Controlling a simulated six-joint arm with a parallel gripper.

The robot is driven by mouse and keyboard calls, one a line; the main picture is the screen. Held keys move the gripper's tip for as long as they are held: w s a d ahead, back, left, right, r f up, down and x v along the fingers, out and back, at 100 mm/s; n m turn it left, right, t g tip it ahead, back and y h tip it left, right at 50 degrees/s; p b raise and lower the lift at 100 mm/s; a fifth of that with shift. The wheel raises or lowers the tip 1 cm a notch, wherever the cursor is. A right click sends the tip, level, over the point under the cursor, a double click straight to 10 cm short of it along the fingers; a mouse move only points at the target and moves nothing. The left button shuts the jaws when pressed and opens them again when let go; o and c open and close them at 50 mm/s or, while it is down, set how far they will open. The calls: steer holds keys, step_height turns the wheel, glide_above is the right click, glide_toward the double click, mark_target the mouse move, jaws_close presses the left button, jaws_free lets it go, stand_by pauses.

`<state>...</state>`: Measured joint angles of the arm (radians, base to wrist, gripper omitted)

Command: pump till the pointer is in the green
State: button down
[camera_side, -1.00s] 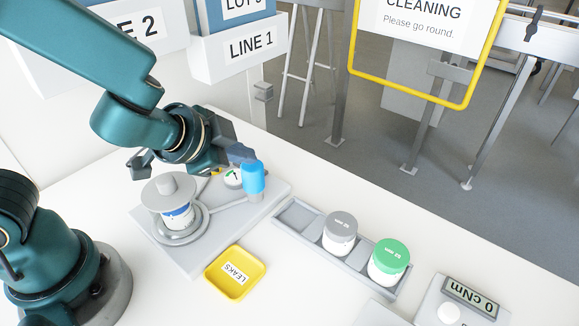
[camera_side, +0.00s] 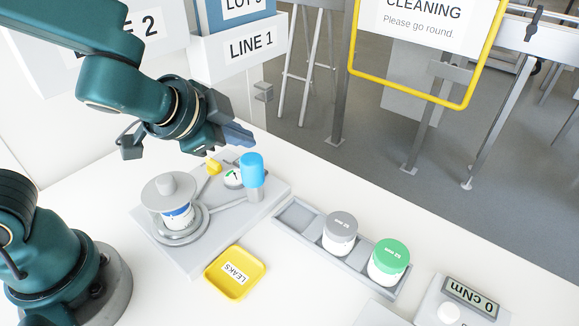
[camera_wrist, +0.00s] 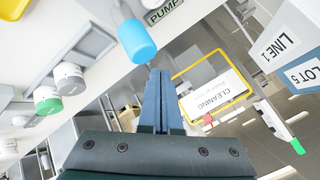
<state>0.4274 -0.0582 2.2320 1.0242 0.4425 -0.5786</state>
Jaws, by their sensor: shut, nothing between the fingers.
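The pump's blue handle (camera_side: 252,171) stands upright on a grey post at the right of the grey base plate (camera_side: 160,241). It also shows in the wrist view (camera_wrist: 136,42), beside a plate marked PUMP (camera_wrist: 164,12). A small round dial (camera_side: 233,177) with a white face and a dark pointer sits just left of the handle; its green part is too small to place the pointer against. A jar (camera_side: 178,215) stands under a grey disc on the same base. My gripper (camera_side: 246,139) is shut and empty, above and behind the handle, apart from it.
A yellow tray marked LEAKS (camera_side: 235,290) lies in front of the base. A grey rack (camera_side: 296,217) holds a grey-lidded jar (camera_side: 340,232) and a green-lidded jar (camera_side: 389,261). A cNm meter (camera_side: 470,296) stands front right.

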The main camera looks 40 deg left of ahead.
mark_target(245, 162)
steer(key=shift+r, duration=2.8)
stand_by(0.5)
steer(key=shift+f, duration=3)
steer(key=shift+f, duration=0.5)
